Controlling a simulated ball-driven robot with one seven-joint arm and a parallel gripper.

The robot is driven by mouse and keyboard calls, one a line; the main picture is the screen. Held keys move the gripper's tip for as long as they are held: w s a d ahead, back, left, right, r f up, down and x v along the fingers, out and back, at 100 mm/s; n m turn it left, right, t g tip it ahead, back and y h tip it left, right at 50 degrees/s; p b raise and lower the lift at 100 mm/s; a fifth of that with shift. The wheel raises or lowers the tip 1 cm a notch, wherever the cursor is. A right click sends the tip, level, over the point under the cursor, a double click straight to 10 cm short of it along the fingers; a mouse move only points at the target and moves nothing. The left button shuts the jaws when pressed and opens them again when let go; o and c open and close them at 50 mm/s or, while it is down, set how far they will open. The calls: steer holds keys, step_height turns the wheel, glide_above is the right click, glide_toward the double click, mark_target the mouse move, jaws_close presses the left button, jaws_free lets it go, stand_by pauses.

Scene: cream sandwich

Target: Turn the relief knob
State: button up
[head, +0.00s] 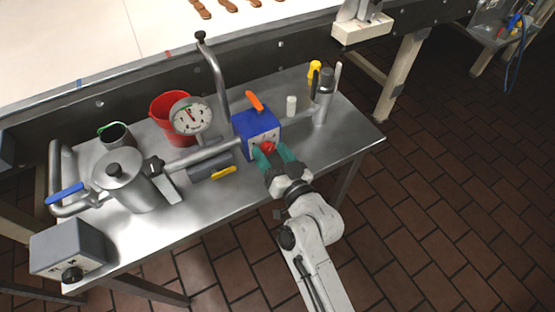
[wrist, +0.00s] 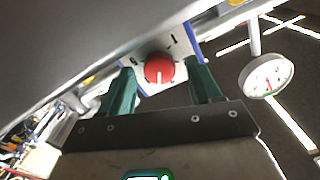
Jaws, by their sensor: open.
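The relief knob is a round red knob (head: 268,147) on the white dial face of a blue box (head: 246,122) with an orange lever on top. In the wrist view the red knob (wrist: 159,68) shows a pale pointer line, with dark scale marks around it. My gripper (head: 275,155) is open, with its green fingers pointing at the dial face. In the wrist view the fingers (wrist: 160,88) stand to either side of the knob, with gaps visible on both sides. Whether the fingertips reach past the knob's front is hard to tell.
On the steel table, left of the blue box, are a pressure gauge (head: 191,116), a red bucket (head: 167,106), a steel pot (head: 124,177) and a grey control box (head: 68,249). To the right stand a small white cup (head: 291,105) and a steel fitting (head: 322,98). A conveyor runs behind.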

steer(key=b+v, duration=0.3)
steer(key=v, duration=0.7)
steer(key=shift+s+d, duration=0.25)
steer(key=shift+s, duration=0.05)
steer(key=s+d+f+m+g+h, duration=0.1)
steer(key=s+d+f+g+h, duration=0.2)
steer(key=s+d, duration=0.5)
steer(key=s+d+f+m+g+h+p, duration=0.1)
steer(key=s+d+f+g+h, duration=0.2)
steer(key=s+d+g, duration=0.3)
steer(key=s+d+f+m+g+h+p, duration=0.1)
steer(key=s+d+f+g+h, duration=0.3)
steer(key=s+d, duration=0.7)
steer(key=shift+d+f+g, duration=0.3)
steer(key=shift+d+g, duration=0.2)
steer(key=shift+d, duration=0.25)
steer(key=shift+s, duration=0.1)
